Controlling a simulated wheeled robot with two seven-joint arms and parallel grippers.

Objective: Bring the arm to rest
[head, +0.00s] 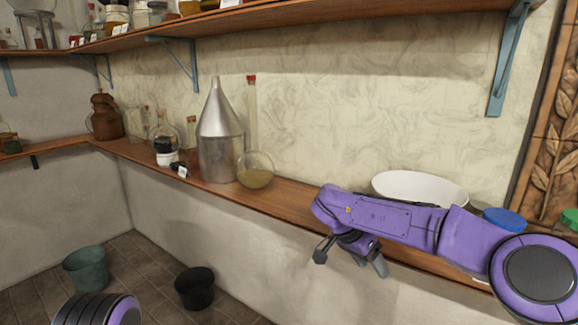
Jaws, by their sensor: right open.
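My right arm, purple with dark joints, reaches in from the right in the head view. Its gripper (350,257) hangs in front of the lower wooden shelf's edge, pointing down. The two fingers are spread apart, with nothing between them. A small piece of my purple and dark body shows at the bottom left edge. My left gripper is not in the picture.
The lower shelf (295,192) carries a metal cone-topped vessel (218,140), a round flask (256,170), a white bowl (420,187) behind my arm, and a blue lid (504,218). Below, a green bucket (86,270) and black bucket (195,289) stand on the floor.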

